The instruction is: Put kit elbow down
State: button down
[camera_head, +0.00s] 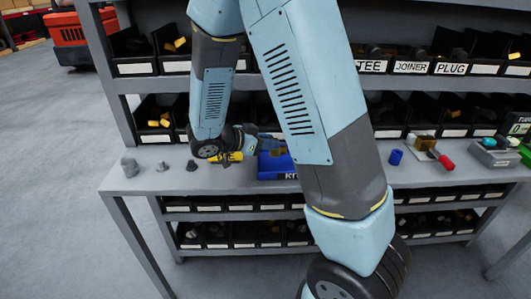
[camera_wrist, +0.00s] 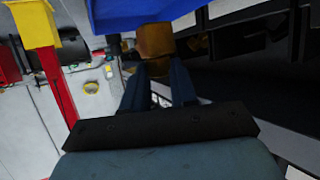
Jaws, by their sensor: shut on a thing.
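My gripper (camera_wrist: 156,75) is shut on a brass-brown fitting, the elbow (camera_wrist: 155,40), in the wrist view. Its exact shape is partly hidden by the fingers. In the head view my gripper (camera_head: 272,145) is at the blue kit tray (camera_head: 275,173) on the bench, and the elbow shows only as a small brown patch. The blue tray also shows at the top of the wrist view (camera_wrist: 130,12), close beside the elbow. I cannot tell whether the elbow touches the tray. My arm hides the tray's right side.
Grey fittings (camera_head: 130,167) stand on the bench (camera_head: 150,184) at the left. A blue cylinder (camera_head: 396,157), a red-handled tool (camera_head: 446,162) and a grey box (camera_head: 494,152) lie to the right. Shelves of black bins (camera_head: 155,118) stand behind. Bare bench lies at the left front.

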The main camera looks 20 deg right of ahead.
jog(key=shift+w+f, duration=0.95)
jog(key=shift+f, duration=1.7)
jog(key=shift+f, duration=0.1)
jog(key=c, duration=0.9)
grip_release()
